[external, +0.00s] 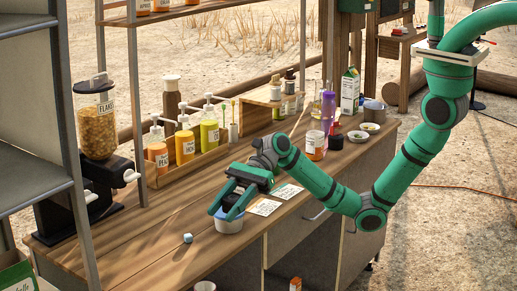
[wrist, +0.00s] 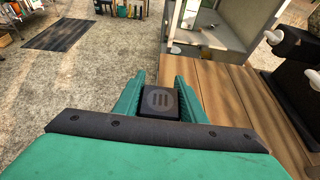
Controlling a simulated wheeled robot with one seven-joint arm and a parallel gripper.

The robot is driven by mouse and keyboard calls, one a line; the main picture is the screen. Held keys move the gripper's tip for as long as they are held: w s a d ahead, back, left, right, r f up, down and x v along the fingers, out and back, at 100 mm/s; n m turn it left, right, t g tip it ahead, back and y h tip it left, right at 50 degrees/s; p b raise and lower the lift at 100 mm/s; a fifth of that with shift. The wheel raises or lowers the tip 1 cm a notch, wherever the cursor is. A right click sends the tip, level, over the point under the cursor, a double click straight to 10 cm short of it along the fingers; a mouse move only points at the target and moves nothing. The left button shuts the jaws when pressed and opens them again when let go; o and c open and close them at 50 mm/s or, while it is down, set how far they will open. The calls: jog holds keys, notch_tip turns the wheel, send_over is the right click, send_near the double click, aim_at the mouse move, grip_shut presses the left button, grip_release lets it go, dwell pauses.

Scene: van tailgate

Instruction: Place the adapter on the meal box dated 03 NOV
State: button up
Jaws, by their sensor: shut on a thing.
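My gripper (external: 225,211) points down over the front edge of the wooden counter. No 03 NOV date is readable, so I cannot tell which thing is that meal box.
A cereal dispenser (external: 97,120), a bottle tray (external: 190,158) and condiments stand farther back. The counter between the cube and dispenser is mostly clear.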

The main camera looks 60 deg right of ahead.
jog(key=w+d+r+m+t+h, duration=0.1)
jog(key=w+d+r+m+t, duration=0.15)
jog(key=d, duration=0.95)
jog(key=w+d+r+m+t+h, duration=0.1)
jog(key=w+d+m+t, duration=0.25)
jog(key=d, duration=0.75)
jog(key=w+d+r+m+t+h, duration=0.2)
jog(key=w+d+m+t, duration=0.1)
jog(key=d, duration=0.9)
jog(key=w+f, duration=0.3)
jog(key=w, duration=0.1)
jog(key=w+f, duration=0.3)
jog(key=w, duration=0.1)
jog(key=w+a+f, duration=0.1)
jog(key=w+f, duration=0.1)
jog(key=w, duration=0.2)
jog(key=shift+w+f, duration=0.2)
jog(key=shift+f, duration=0.2)
jog(key=shift+w+f, duration=0.55)
jog(key=shift+f, duration=0.05)
notch_tip(320, 180, down, 4)
jog(key=shift+w+r, duration=0.1)
jog(key=shift+r, duration=0.15)
jog(key=shift+a+f, duration=0.1)
